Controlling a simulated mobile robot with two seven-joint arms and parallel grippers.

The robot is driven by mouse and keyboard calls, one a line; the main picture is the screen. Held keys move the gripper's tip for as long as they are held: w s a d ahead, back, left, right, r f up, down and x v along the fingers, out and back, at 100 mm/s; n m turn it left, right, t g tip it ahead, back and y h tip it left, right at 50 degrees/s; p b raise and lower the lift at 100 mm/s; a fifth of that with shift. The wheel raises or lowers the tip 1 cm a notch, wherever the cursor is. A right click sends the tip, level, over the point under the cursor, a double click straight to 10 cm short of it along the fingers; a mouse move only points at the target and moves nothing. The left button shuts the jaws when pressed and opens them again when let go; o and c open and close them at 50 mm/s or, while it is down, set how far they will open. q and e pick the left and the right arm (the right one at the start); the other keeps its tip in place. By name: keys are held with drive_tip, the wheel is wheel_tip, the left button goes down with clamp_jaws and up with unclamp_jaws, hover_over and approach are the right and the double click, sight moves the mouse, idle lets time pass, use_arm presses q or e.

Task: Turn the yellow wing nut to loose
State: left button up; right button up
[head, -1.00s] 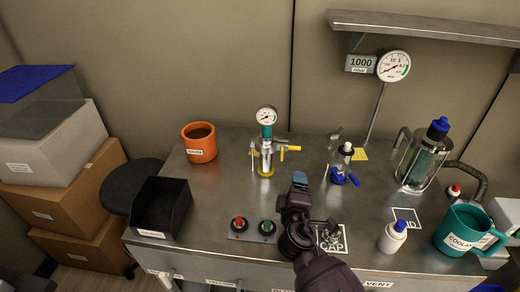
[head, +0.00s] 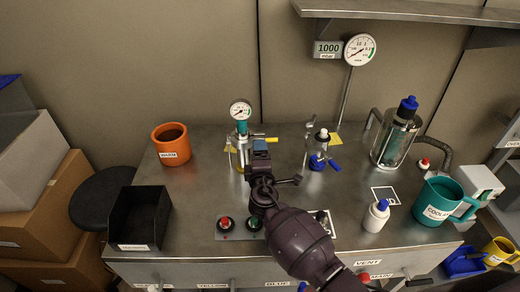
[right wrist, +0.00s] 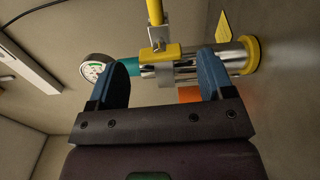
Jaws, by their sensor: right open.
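A metal fitting (head: 240,157) with a teal neck and a dial gauge on top stands at the back of the table. A yellow bar (head: 265,139) sticks out on its right. In the right wrist view, a yellow piece (right wrist: 160,51), which looks like the wing nut, sits across the metal body, and a yellow rod (right wrist: 155,12) rises above it. My right gripper (head: 260,146) is just in front of the fitting and hides part of it. In the right wrist view its blue fingers (right wrist: 160,72) are open, apart on either side of the yellow piece, with nothing gripped. My left gripper is not in view.
A second fitting with a blue handle (head: 317,163) stands to the right. An orange mug (head: 171,145) and a black bin (head: 139,217) are on the left. A glass vessel (head: 396,142), a white bottle (head: 376,216) and a teal jug (head: 437,200) stand on the right.

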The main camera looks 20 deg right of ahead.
drive_tip(key=shift+x, duration=1.6)
drive_tip(key=c, duration=0.9)
